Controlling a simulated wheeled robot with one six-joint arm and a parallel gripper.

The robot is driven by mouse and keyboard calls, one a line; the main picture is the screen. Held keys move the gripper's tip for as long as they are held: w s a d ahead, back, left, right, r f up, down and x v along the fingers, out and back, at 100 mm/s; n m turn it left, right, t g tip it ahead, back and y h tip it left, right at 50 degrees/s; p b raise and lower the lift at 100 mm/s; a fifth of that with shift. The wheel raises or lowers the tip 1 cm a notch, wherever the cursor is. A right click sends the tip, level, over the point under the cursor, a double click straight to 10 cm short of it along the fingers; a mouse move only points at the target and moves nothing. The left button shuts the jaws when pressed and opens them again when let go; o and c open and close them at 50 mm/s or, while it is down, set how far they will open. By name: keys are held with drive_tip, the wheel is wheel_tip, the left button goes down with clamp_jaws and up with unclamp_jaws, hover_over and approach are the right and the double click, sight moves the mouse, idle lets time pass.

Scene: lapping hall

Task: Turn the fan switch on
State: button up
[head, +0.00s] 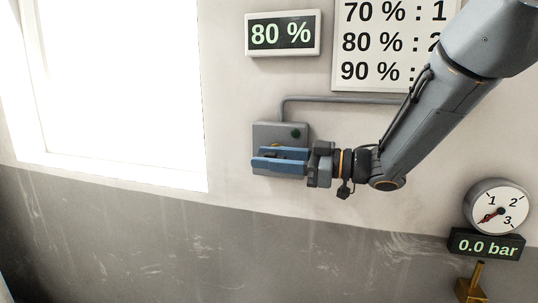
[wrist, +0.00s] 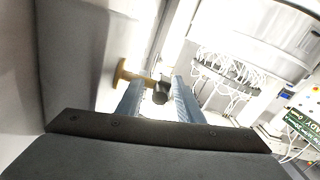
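The fan switch box (head: 262,132) is a grey box on the wall in the head view, with a dark green round lamp (head: 295,133) at its upper right. My gripper (head: 256,158), with blue fingers, lies across the box's lower half and hides much of it. A bit of yellow shows above the fingers. In the wrist view, a yellow lever (wrist: 132,76) with a dark rounded knob (wrist: 160,94) reaches between the fingers of my gripper (wrist: 157,82). The fingers are apart, with gaps showing on both sides of the knob. The lever's exact position is partly hidden.
An 80 % display (head: 282,34) and a percentage sign (head: 385,40) hang above the box. A pipe (head: 345,99) runs from the box to the right. At lower right are a dial gauge (head: 497,207), a 0.0 bar display (head: 486,245) and a brass fitting (head: 470,289).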

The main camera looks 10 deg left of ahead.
drive_tip(key=shift+a, duration=0.1)
clamp_jaws()
drive_tip(key=shift+f+y+b, duration=0.25)
drive_tip(key=shift+y+b, duration=0.35)
drive_tip(key=shift+b, duration=0.5)
drive_tip(key=shift+y+b, duration=0.6)
drive_tip(key=shift+b, duration=0.35)
drive_tip(key=y+b, duration=0.1)
drive_tip(key=b, duration=0.1)
drive_tip(key=shift+r+y+b, duration=0.1)
drive_tip(key=shift+y+b, duration=0.2)
drive_tip(key=shift+r+y+b, duration=0.15)
drive_tip(key=shift+y+b, duration=0.15)
drive_tip(key=shift+b, duration=0.05)
